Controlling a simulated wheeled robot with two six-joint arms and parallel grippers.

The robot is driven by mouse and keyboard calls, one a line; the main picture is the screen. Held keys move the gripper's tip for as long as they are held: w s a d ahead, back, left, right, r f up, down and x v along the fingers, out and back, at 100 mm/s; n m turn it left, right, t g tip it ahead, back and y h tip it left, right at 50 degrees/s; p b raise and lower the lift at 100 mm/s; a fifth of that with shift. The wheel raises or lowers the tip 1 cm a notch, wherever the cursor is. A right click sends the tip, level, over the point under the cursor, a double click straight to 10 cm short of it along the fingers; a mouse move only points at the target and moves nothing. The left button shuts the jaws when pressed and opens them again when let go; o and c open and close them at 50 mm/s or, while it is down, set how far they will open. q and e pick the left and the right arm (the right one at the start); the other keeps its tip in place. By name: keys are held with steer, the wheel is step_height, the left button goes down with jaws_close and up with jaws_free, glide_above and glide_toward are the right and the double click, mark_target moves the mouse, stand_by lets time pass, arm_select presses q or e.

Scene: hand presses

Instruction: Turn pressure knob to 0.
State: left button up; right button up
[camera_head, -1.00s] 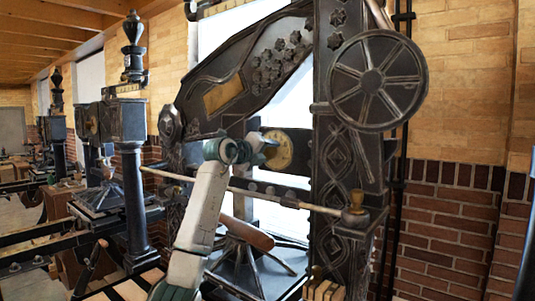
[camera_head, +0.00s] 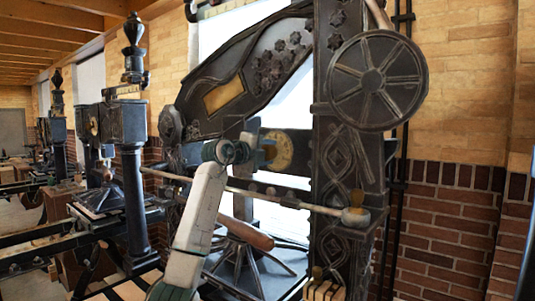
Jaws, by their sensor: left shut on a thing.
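The press in front of me carries a round brass dial (camera_head: 281,149) on its dark crossbar, and the pressure knob (camera_head: 269,152) is a small tan piece at the dial's left side. My left gripper (camera_head: 262,151) reaches up from the lower left in front of the crossbar and is shut on this knob. The fingers and my wrist hide part of the knob and the dial's left side. The dial's markings are too small to read. My right gripper is not in view.
A long thin bar (camera_head: 290,200) crosses the press below my gripper and passes close to my forearm. A large spoked wheel (camera_head: 378,80) is at the upper right. A wooden handle (camera_head: 247,233) lies low, right of my arm. Another press (camera_head: 130,180) stands at left.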

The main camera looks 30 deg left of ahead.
arm_select(q)
steer(key=o, duration=1)
steer(key=shift+s+a+f+b, duration=0.1)
steer(key=shift+s+b, duration=0.3)
steer(key=shift+s, duration=0.1)
steer(key=s+b, duration=0.1)
steer(key=s, duration=0.2)
steer(key=s+b, duration=0.2)
steer(key=s, duration=0.1)
steer(key=s+a+r+b, duration=0.1)
steer(key=s, duration=0.2)
steer(key=shift+s+a, duration=0.1)
steer(key=shift+s, duration=0.2)
